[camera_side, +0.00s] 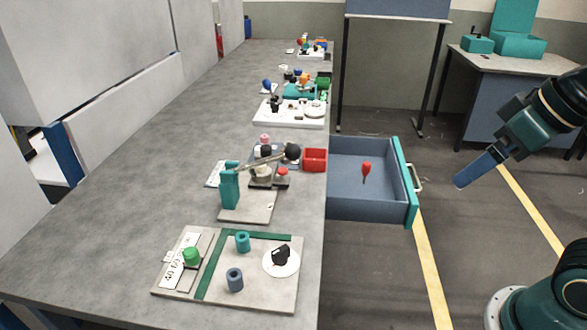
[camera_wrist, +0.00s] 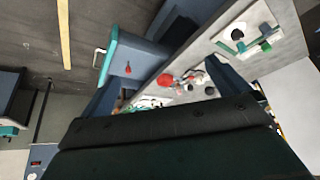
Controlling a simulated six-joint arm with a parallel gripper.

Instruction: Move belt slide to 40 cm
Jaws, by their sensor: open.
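My gripper (camera_side: 463,183) is off to the right, out over the floor beyond the open drawer, far from the knob. It is open, with nothing seen between its jaws. In the wrist view my own dark parts fill the lower middle, and the nearest board (camera_wrist: 240,37) shows tilted at upper right.
The blue drawer (camera_side: 345,203) stands open from the bench's right side, with a red-handled tool (camera_side: 366,172) inside. A teal post (camera_side: 230,188), a red box (camera_side: 315,159) and other stations line the bench. The bench's left part is clear.

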